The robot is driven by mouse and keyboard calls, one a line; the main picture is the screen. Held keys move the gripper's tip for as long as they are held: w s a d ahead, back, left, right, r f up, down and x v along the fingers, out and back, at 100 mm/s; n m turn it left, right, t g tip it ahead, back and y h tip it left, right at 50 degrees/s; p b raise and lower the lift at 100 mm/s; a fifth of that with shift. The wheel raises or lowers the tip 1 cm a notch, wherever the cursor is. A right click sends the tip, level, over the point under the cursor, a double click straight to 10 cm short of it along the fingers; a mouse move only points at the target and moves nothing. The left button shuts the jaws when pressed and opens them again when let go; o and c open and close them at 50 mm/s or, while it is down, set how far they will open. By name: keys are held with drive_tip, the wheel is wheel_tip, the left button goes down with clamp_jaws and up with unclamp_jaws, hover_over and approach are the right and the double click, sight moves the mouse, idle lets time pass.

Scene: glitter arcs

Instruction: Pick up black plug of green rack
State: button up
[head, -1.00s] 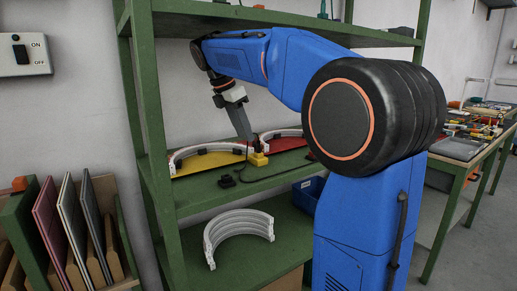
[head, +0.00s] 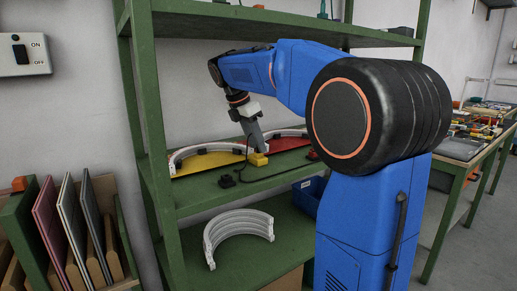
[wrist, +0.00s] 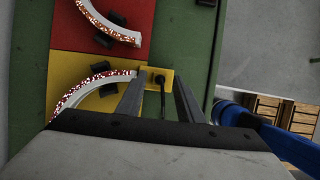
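The green rack (head: 160,140) stands in front of me. On its middle shelf sits a yellow block (head: 258,159), which also shows in the wrist view (wrist: 145,76). In the wrist view a small black plug (wrist: 160,79) sits at the yellow block, with a black cable running from it toward my gripper. My gripper (head: 259,148) points down just above the block. In the wrist view my gripper (wrist: 158,74) is open, its fingers apart on either side of the plug. Contact cannot be told. The plug is hard to make out in the head view.
A white arc (head: 238,228) and a blue bin (head: 306,195) are on the lower shelf. The upper shelf (head: 280,32) hangs above my arm.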

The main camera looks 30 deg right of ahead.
drive_tip(key=shift+c, duration=0.7)
clamp_jaws()
drive_tip(key=shift+r, duration=0.1)
drive_tip(key=shift+r, duration=1.75)
drive_tip(key=s, duration=1.8)
drive_tip(key=shift+d, duration=0.3)
drive_tip(key=shift+r, duration=2.45)
